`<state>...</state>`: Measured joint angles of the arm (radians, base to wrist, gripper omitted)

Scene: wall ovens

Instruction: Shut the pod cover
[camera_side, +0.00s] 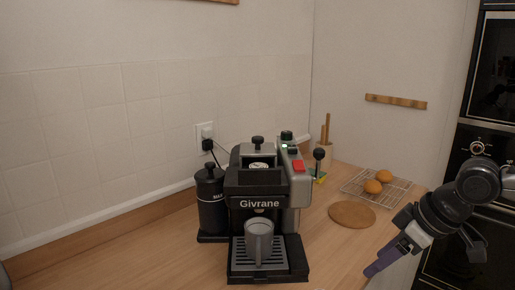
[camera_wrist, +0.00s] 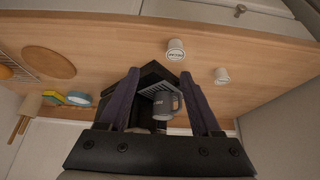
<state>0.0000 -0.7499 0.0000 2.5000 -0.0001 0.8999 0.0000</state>
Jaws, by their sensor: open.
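The black and grey coffee machine (camera_side: 259,190), marked Givrane, stands mid-counter in the side view. Its pod cover (camera_side: 257,150), a grey piece with a black knob, appears raised at the back of the top. A pale round pod-like thing (camera_side: 258,165) shows in front of it. My gripper (camera_side: 372,270) is at the lower right, well apart from the machine, its purple fingers pointing down and left. In the wrist view, my gripper (camera_wrist: 160,75) is open and empty. Part of the dark machine (camera_wrist: 152,73) shows beyond the fingers; the pod cover cannot be made out there.
A grey mug (camera_side: 259,240) stands on the drip tray. A black grinder (camera_side: 210,200) is left of the machine. A round board (camera_side: 352,214) and a wire rack with buns (camera_side: 373,187) lie right. White pods (camera_wrist: 176,50) (camera_wrist: 222,76) lie on the counter.

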